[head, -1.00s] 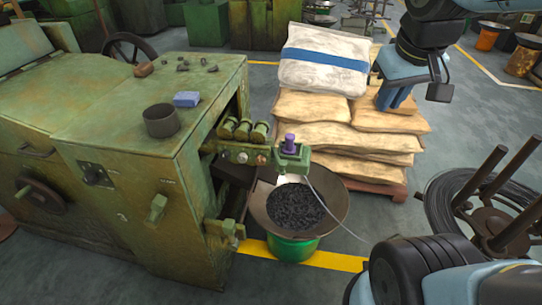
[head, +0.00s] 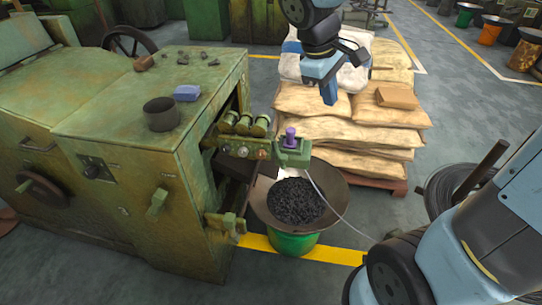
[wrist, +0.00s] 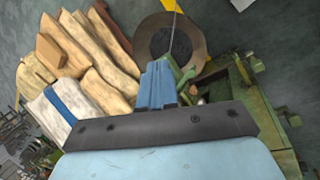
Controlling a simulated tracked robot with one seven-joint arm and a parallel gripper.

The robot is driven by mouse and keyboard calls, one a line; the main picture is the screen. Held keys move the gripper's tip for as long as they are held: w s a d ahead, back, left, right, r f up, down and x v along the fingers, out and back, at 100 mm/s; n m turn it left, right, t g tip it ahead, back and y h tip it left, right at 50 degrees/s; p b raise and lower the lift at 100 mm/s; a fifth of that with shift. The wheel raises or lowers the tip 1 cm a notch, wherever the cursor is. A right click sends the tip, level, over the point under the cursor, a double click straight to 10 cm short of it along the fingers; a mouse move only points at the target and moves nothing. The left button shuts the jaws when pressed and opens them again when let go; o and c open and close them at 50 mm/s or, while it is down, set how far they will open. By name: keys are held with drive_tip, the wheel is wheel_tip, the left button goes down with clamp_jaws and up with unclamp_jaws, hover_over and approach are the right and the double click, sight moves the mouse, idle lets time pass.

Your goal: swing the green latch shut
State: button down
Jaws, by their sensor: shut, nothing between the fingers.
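A green lever-like latch (head: 157,201) is on the front face of the worn green machine (head: 120,150) in the head view. A second green piece (head: 230,224) sits on a low bracket at the machine's right corner. I cannot tell which of the two is the task's latch. My gripper (head: 329,95) has blue fingers, held together and empty. It hangs in front of the sacks, up and to the right of both green pieces, touching neither. In the wrist view the shut fingers (wrist: 158,70) point toward the pan, with green machine parts to their right.
A wide pan (head: 335,188) of dark pieces rests on a green bucket (head: 293,244) beside the machine. A green block with a purple knob (head: 290,137) juts out above it, with a thin wire running right. Stacked sacks (head: 330,130) stand behind. A wire coil (head: 440,185) is at right.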

drive_tip(key=w+a+f+n+h, duration=0.1)
drive_tip(key=a+f+n+h, duration=0.1)
drive_tip(key=a+f+n, duration=0.4)
drive_tip(key=w+a+f+n+t+h, duration=0.1)
drive_tip(key=w+a+f+n+h, duration=0.1)
drive_tip(key=a+f+n, duration=0.4)
drive_tip(key=a+f, duration=0.5)
drive_tip(key=a, duration=0.5)
drive_tip(key=shift+a+f+n+t, duration=0.2)
drive_tip(key=shift+f+n+t, duration=0.05)
drive_tip(key=shift+n+t, duration=0.05)
drive_tip(key=shift+w, duration=0.1)
approach(281, 162)
wheel_tip(281, 162, down, 3)
drive_tip(key=d, duration=0.1)
drive_tip(key=w+d, duration=0.1)
drive_tip(key=d, duration=0.1)
drive_tip(key=shift+w+f, duration=0.15)
drive_tip(key=shift+f, duration=0.05)
